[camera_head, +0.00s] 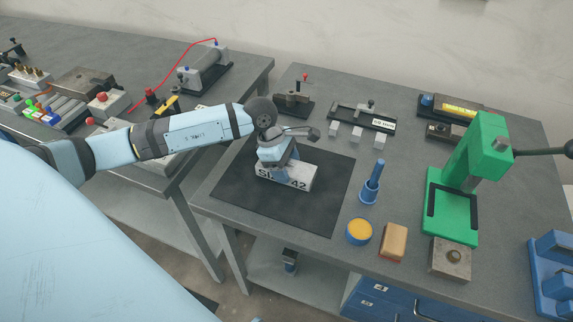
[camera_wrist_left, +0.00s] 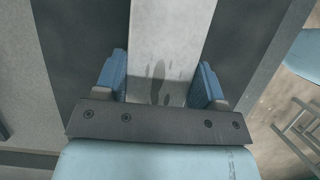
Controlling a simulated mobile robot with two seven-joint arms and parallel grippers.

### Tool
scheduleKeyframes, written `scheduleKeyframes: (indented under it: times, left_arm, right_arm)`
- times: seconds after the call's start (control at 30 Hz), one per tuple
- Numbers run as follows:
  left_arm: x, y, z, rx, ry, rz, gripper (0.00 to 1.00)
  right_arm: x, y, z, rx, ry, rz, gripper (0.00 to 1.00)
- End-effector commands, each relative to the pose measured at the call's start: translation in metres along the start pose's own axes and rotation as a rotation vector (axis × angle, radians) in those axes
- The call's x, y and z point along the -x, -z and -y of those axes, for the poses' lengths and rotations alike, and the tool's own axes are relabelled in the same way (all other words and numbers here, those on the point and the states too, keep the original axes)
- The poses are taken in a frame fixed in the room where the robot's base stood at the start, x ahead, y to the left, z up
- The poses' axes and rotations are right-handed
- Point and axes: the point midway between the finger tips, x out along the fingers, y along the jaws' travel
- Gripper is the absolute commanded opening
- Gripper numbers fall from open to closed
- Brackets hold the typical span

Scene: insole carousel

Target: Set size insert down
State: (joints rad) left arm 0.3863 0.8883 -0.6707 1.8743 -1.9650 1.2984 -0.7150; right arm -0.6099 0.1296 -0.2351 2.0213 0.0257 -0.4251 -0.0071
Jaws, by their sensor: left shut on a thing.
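In the left wrist view the insert (camera_wrist_left: 172,40) runs between the two blue fingers of my left gripper (camera_wrist_left: 161,85). The fingers hide part of the lettering. My right gripper is not in view.
A green press (camera_head: 456,200) stands right of the mat. A blue upright tool (camera_head: 371,185), a yellow round tin (camera_head: 359,232) and a brush-like block (camera_head: 394,241) are beside the mat's right edge. Several small blocks and fixtures line the back. The front of the mat is clear.

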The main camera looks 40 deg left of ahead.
Motion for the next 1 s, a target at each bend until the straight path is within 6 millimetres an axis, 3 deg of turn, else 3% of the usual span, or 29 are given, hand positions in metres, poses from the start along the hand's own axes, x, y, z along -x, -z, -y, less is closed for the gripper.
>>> scheduleKeyframes:
  times: [0.2,0.23,0.3,0.7,1.0]
  left_arm:
    - [-0.003,0.001,-0.001,-0.001,-0.002,0.002,0.09]
    - [-0.002,0.001,0.000,0.000,0.000,0.000,0.70]
    - [-0.002,0.001,0.000,0.000,0.000,0.000,0.87]
    - [0.005,0.000,-0.001,0.000,-0.001,0.000,0.89]
    - [0.064,0.001,-0.001,0.000,-0.004,-0.002,0.89]
  right_arm:
    - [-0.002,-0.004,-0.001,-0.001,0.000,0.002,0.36]
    - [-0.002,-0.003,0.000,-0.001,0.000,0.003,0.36]
    - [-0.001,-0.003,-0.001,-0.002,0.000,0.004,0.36]
    - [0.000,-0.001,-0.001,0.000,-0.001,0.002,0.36]
    - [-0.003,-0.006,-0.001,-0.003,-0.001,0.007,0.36]
